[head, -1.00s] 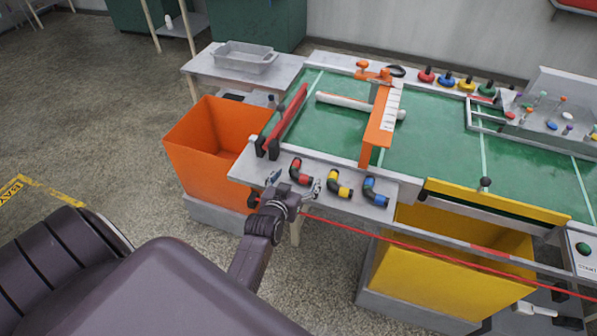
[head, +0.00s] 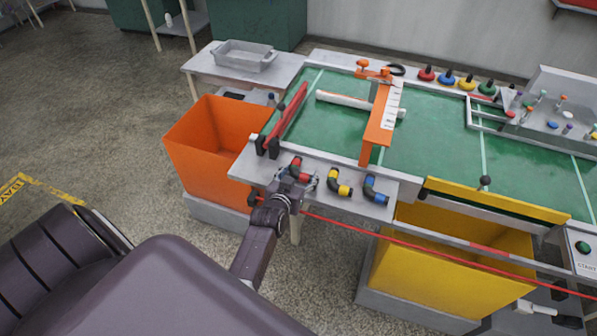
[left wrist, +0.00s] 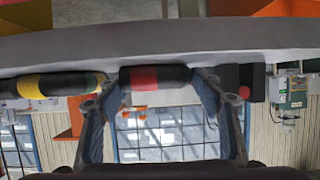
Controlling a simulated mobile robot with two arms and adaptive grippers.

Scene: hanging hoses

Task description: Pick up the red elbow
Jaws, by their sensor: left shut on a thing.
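The red elbow (head: 296,163) is a black pipe bend with a red band, on the grey front ledge of the table. My left gripper (head: 296,177) is at it, and its wrist hides the elbow's lower part in the head view. In the left wrist view the red elbow (left wrist: 155,78) lies between the two fingers of my left gripper (left wrist: 155,85), which are shut on it. It still appears to be at the ledge; I cannot tell whether it touches. My right gripper is not in view.
A yellow elbow (head: 339,184) and a blue elbow (head: 375,190) lie to the right on the ledge. An orange bin (head: 210,160) stands left, a yellow bin (head: 450,262) below right. A red line (head: 400,243) runs across the front.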

